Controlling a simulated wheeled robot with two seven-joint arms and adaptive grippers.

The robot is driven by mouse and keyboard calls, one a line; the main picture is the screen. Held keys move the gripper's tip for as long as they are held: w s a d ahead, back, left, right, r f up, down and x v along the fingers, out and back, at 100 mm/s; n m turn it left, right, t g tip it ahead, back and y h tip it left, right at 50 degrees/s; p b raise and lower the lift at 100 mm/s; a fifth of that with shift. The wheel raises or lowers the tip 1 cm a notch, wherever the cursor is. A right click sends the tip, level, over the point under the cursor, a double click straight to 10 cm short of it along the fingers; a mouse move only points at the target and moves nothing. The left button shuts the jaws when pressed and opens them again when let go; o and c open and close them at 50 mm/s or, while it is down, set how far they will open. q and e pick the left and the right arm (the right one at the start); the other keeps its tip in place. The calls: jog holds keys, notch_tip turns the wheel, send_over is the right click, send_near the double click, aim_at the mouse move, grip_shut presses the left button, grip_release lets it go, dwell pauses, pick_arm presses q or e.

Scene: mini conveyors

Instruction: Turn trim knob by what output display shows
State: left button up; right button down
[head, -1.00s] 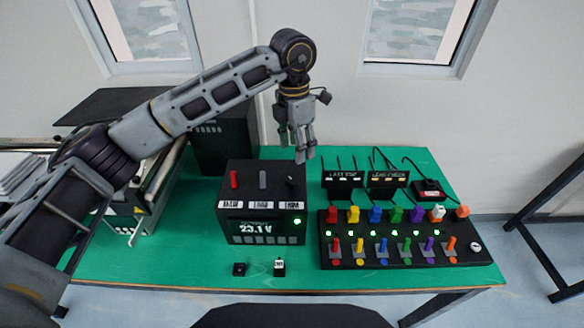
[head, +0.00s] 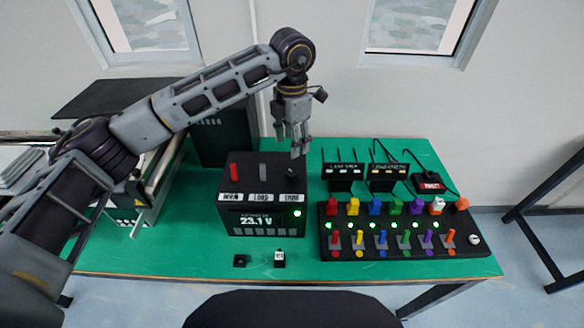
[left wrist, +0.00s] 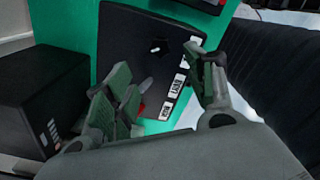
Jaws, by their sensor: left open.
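The black power box (head: 263,226) stands on the green table. Its lit output display (head: 256,220) reads 23.1 V, with a green lamp beside it. On its top are a red lever, a grey lever (head: 262,172) and the black trim knob (head: 291,173) at the right, above plates that read like MAIN, LOAD and TRIM. My left gripper (head: 298,150) hangs fingers down just above and behind the knob. In the left wrist view the gripper (left wrist: 165,85) is open and empty, with the knob (left wrist: 158,46) beyond its fingertips. My right gripper is out of view.
A black panel (head: 400,250) with coloured switches and green lamps lies to the right. Two small sign boards (head: 343,170) stand behind it. Two small black items lie in front of the box. A dark cabinet (head: 222,140) stands behind left.

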aim_at(292, 172)
pick_arm(q)
notch_tip(292, 172, down, 11)
jog(key=p, duration=0.2)
jog(key=shift+f+p, duration=0.15)
jog(key=shift+p, duration=0.2)
jog(key=shift+c, duration=0.4)
jog(key=c, duration=1)
